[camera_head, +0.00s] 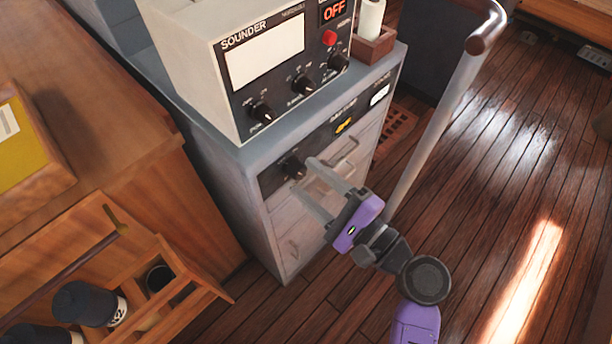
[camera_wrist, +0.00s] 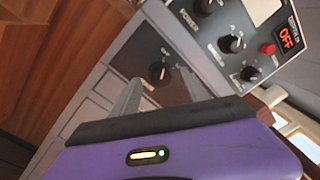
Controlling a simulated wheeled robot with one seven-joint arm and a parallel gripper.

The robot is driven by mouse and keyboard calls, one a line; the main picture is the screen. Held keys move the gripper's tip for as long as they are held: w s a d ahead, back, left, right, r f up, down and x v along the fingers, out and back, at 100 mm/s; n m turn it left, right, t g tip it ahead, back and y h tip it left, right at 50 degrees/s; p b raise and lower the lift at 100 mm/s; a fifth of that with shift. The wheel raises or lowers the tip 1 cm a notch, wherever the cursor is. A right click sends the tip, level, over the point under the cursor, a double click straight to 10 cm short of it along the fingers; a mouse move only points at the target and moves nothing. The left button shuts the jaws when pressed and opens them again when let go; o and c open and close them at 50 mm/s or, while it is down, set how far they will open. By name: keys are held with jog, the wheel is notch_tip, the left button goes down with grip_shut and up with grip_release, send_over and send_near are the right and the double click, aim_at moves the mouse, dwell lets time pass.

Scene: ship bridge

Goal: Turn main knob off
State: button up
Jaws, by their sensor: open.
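A black knob (camera_head: 293,167) sits on the dark panel along the top front of the grey cabinet, below the sounder. It is probably the main knob, but the panel lettering is too small to read surely. My gripper (camera_head: 303,175) is open in front of this panel, its two pale fingers pointing at the knob. In the wrist view the knob (camera_wrist: 158,71) shows beyond and between the two fingertips (camera_wrist: 160,92). I cannot tell whether a finger touches it.
The sounder (camera_head: 265,55) stands on the cabinet, with several black knobs, a red button (camera_head: 329,38) and a display (camera_head: 334,10) reading OFF. A pale upright rail (camera_head: 437,125) stands right of the cabinet. A wooden rack (camera_head: 185,290) with dark containers is at lower left.

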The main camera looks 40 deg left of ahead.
jog(key=d, duration=0.6)
jog(key=shift+s+d+f, duration=0.15)
jog(key=shift+s, duration=0.15)
